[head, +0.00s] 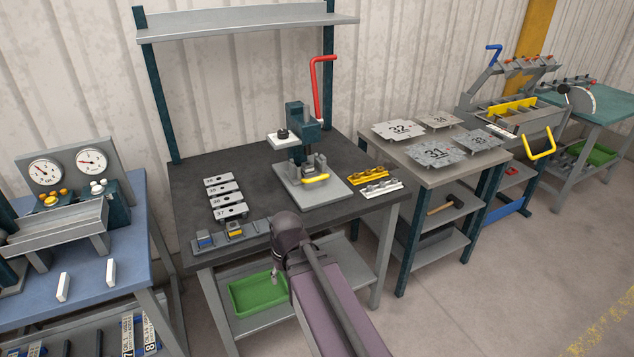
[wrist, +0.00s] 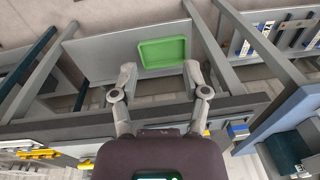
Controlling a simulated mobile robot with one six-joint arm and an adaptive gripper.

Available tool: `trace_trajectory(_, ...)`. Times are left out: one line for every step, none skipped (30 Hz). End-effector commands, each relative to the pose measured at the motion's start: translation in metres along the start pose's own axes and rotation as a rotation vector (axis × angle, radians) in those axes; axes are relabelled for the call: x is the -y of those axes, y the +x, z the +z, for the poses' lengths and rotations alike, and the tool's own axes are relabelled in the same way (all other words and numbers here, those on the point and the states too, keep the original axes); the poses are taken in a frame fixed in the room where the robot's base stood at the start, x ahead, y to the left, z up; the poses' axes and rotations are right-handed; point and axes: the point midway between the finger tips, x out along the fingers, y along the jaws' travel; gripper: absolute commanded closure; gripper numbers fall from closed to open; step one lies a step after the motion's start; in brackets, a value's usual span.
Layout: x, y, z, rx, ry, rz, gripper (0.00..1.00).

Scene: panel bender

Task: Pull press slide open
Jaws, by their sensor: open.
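The press (head: 303,125) stands on the dark bench, with a red lever raised above it. At its base is a slide with a yellow handle (head: 316,178) on a grey plate (head: 312,190). I cannot tell exactly how far the slide is in. My gripper (head: 277,272) is in front of the bench's front edge, lower left of the press and apart from it. In the wrist view my gripper (wrist: 159,80) is open and empty, its two fingers spread over the lower shelf. The slide handle cannot be made out clearly in the wrist view.
Numbered plates (head: 226,197) and a small fixture (head: 231,235) lie on the bench's left. Yellow and white blocks (head: 374,181) lie right of the press. A green tray (head: 257,293) sits on the lower shelf; it also shows in the wrist view (wrist: 164,53).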

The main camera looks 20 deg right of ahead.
Motion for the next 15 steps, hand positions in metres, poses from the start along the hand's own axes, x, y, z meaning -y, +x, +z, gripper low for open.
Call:
trace_trajectory(-0.004,0.009,-0.013,-0.029,0.026,-0.03,0.41)
trace_trajectory(-0.004,0.012,-0.02,-0.05,0.045,-0.053,0.41)
trace_trajectory(-0.006,0.016,-0.032,-0.082,0.075,-0.087,0.41)
trace_trajectory(-0.008,0.019,-0.041,-0.108,0.1,-0.115,0.41)
trace_trajectory(-0.01,0.021,-0.051,-0.137,0.127,-0.145,0.41)
trace_trajectory(-0.014,0.025,-0.066,-0.179,0.17,-0.189,0.41)
trace_trajectory(-0.017,0.027,-0.078,-0.213,0.203,-0.223,0.41)
trace_trajectory(-0.021,0.029,-0.09,-0.248,0.24,-0.259,0.41)
trace_trajectory(-0.028,0.03,-0.107,-0.298,0.292,-0.31,0.41)
trace_trajectory(-0.034,0.03,-0.12,-0.335,0.334,-0.347,0.41)
trace_trajectory(-0.041,0.03,-0.132,-0.373,0.377,-0.386,0.41)
trace_trajectory(-0.052,0.029,-0.149,-0.426,0.437,-0.437,0.41)
trace_trajectory(-0.06,0.028,-0.161,-0.464,0.484,-0.476,0.41)
trace_trajectory(-0.07,0.027,-0.173,-0.502,0.53,-0.514,0.41)
trace_trajectory(-0.084,0.024,-0.188,-0.554,0.595,-0.565,0.41)
